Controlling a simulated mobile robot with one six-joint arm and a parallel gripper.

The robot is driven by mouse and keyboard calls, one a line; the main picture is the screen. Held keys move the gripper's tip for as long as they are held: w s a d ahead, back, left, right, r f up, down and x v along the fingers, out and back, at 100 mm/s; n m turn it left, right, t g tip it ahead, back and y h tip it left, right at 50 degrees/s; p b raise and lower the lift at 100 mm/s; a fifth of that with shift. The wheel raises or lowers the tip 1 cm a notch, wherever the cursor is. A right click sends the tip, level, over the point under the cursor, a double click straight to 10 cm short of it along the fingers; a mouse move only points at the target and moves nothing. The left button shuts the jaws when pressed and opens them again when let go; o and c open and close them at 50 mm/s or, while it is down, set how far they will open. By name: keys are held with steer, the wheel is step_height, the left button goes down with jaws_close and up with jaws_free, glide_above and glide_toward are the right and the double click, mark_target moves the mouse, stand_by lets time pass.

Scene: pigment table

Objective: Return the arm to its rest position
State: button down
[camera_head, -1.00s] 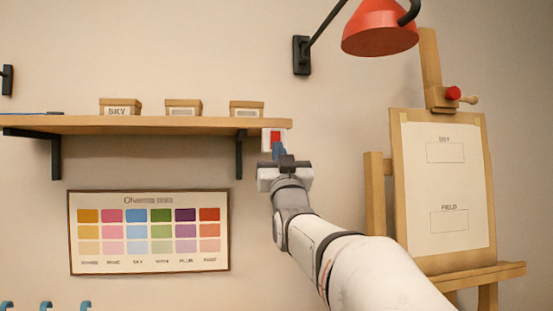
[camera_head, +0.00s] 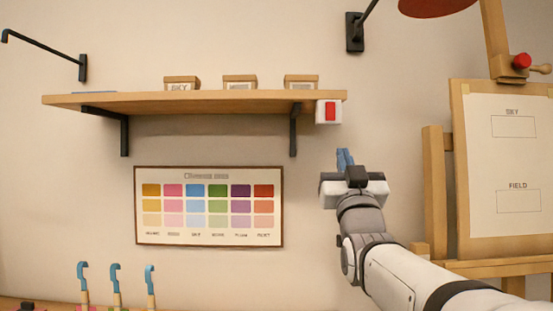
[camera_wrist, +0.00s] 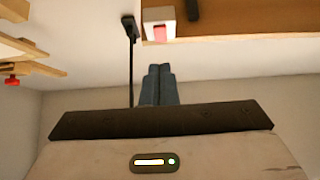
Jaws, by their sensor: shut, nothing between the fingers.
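My gripper (camera_head: 345,159) is in the head view, right of centre, pointing up in front of the wall. It is below the right end of the shelf and apart from the red switch (camera_head: 330,111) in its white housing. Its blue fingers are together with nothing between them. In the wrist view the shut fingers (camera_wrist: 158,84) point away from the palm, and the white switch housing (camera_wrist: 158,17) shows beyond them. My arm comes in from the lower right.
A wooden shelf (camera_head: 220,104) holds several small boxes. A colour chart (camera_head: 210,206) hangs below it. An easel (camera_head: 458,180) with a sheet marked SKY and FIELD stands right. Blue-hooked tools (camera_head: 115,285) stand lower left. A red lamp (camera_head: 437,6) is above.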

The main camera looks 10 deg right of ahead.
steer(key=a+f+n+g+y+p, duration=0.1)
steer(key=a+f+g+y+p, duration=0.25)
steer(key=f+g, duration=1.45)
steer(key=s+a+f+g+p, duration=0.1)
steer(key=s+a+f+g, duration=0.1)
steer(key=s+f, duration=0.8)
steer(key=s+a+f+n+g+y+p, duration=0.1)
steer(key=s+a+f+g+p, duration=0.1)
steer(key=s+f, duration=0.8)
step_height(320, 180, down, 3)
steer(key=shift+s+a+r+g, duration=0.2)
steer(key=shift+a+g, duration=0.1)
steer(key=shift+g, duration=0.3)
